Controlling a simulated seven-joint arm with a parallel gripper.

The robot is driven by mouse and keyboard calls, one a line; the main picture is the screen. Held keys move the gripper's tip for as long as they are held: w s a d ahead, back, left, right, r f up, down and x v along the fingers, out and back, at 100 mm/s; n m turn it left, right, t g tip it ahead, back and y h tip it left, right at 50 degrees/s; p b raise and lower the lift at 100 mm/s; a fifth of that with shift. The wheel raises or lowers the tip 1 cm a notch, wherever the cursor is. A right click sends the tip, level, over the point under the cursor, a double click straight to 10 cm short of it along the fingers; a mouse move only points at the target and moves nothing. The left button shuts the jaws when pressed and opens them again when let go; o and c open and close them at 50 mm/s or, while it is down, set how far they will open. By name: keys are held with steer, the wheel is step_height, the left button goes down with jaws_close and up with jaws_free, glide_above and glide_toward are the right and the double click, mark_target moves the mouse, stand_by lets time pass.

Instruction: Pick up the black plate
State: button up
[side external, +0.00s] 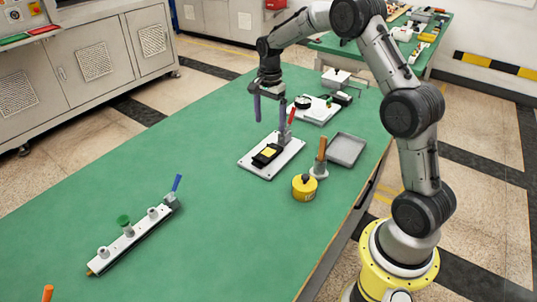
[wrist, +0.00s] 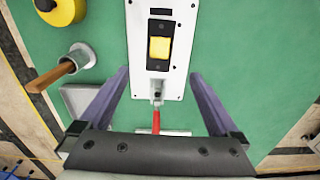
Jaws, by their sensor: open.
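The black plate (side external: 268,155) lies on a white base plate (side external: 250,168) on the green table, with a yellow block on its middle. In the wrist view the black plate (wrist: 150,62) is ahead of my fingers, with its yellow block (wrist: 160,47) on top. A clamp with a red handle (side external: 291,116) stands at the end of the base plate; the handle (wrist: 156,121) shows between my fingers in the wrist view. My gripper (side external: 270,112) is open and empty, its purple fingers pointing down above the clamp end. It also shows in the wrist view (wrist: 159,76).
A yellow round object (side external: 303,188), a holder with a wooden handle (side external: 321,155) and a grey tray (side external: 346,150) stand to the right. Another white plate with parts (side external: 318,108) lies behind. A white valve bar (side external: 125,240) lies front left; the left table is clear.

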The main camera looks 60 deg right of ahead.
glide_above(268, 152)
steer(key=f, duration=0.5)
steer(key=shift+d+f, duration=0.3)
steer(key=shift+d, duration=0.1)
steer(key=f, duration=0.4)
steer(key=shift+s+a, duration=0.1)
steer(key=shift+a, duration=0.25)
steer(key=shift+f, duration=0.6)
steer(key=c, duration=1.5)
steer(key=shift+r, duration=0.1)
jaws_close()
